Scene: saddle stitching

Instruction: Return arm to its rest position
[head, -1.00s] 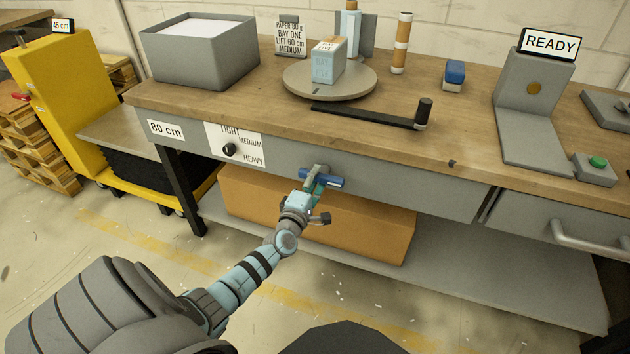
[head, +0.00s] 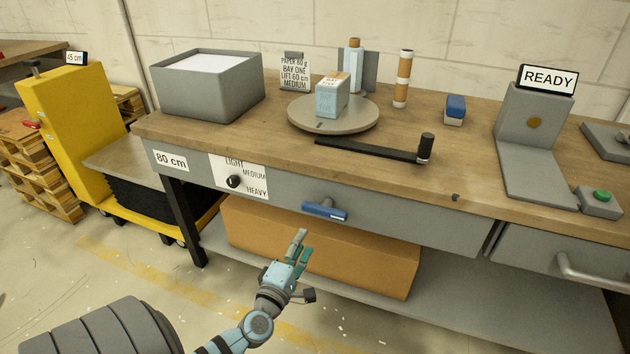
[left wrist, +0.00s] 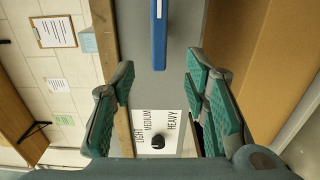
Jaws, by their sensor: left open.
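My left gripper (head: 302,246) is in front of the workbench, below and left of the blue handle (head: 325,210) on the bench's grey front panel. It is open and empty, apart from the handle. In the left wrist view its green-padded fingers (left wrist: 160,72) are spread wide. The blue handle also shows there (left wrist: 159,36), at the top between the fingers but farther off. My right gripper is in neither view.
The workbench (head: 470,165) carries a grey paper bin (head: 205,95), a round turntable (head: 365,120) with a small box, a black bar with an upright knob (head: 425,147), and a READY stand (head: 535,130). A cardboard box (head: 370,262) lies on the lower shelf. A yellow lift (head: 65,120) stands left.

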